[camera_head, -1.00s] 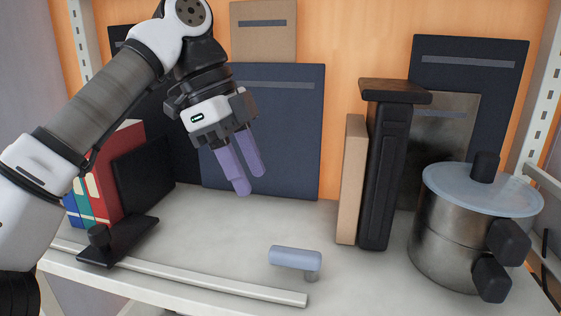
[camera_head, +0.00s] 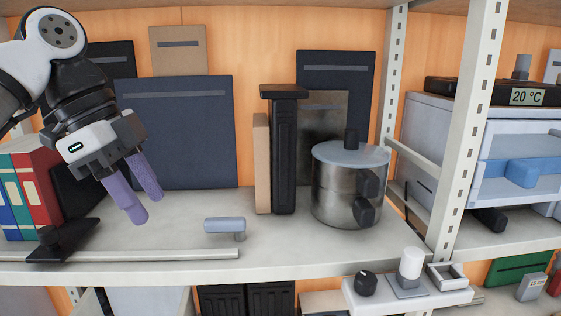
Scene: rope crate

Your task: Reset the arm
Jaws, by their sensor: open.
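My gripper (camera_head: 141,201) is at the left of the head view, above the shelf. Its two purple fingers point down and to the right. They stand apart with nothing between them. My arm comes in from the upper left edge.
The shelf (camera_head: 290,250) bears red, green and blue binders (camera_head: 32,195), a grey-blue handle-like piece (camera_head: 224,225), a tall black item (camera_head: 284,155) and a lidded steel pot (camera_head: 340,192). A metal post (camera_head: 466,130) stands at right, before a white device (camera_head: 520,160) with a 20 °C display.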

